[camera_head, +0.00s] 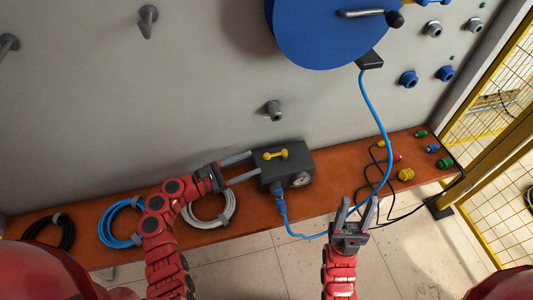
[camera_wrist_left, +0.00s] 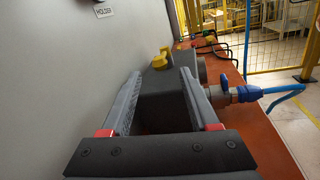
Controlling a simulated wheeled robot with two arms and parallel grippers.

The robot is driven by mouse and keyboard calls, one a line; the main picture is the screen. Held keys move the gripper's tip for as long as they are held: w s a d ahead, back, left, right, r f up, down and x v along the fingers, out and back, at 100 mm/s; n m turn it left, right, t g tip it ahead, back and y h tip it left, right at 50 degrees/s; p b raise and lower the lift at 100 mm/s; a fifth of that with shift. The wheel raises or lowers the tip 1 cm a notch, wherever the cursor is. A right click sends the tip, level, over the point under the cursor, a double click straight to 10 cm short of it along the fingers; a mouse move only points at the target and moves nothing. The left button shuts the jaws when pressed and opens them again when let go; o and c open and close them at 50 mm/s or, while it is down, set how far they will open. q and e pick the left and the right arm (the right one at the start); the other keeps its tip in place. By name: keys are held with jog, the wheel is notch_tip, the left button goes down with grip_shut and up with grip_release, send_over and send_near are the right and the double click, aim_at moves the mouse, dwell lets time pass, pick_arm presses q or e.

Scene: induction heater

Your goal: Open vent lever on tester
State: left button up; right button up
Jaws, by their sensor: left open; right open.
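The tester (camera_head: 286,163) is a dark grey box on the orange shelf with a round gauge (camera_head: 301,180) on its front. A yellow lever (camera_head: 275,154) lies across its top, and it also shows in the left wrist view (camera_wrist_left: 160,61). My left gripper (camera_head: 254,163) is open at the tester's left side, its fingers pointing at the box. In the left wrist view the tester (camera_wrist_left: 158,100) shows between and beyond the fingers; contact cannot be told. The lever is beyond the fingertips. My right gripper (camera_head: 358,205) is open and empty, in front of the shelf, right of the tester.
A blue hose (camera_head: 368,100) runs from the blue reel (camera_head: 325,30) to a blue connector (camera_head: 280,203) on the tester's front. Coiled cables, including a white one (camera_head: 212,207), lie left. Coloured fittings (camera_head: 405,174) and a black cable lie right. A grey wall stands behind.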

aim_at(267, 155)
pick_arm(q)
jog(key=p+x, duration=0.1)
jog(key=x, duration=0.5)
jog(key=shift+w+d, duration=0.2)
grip_shut()
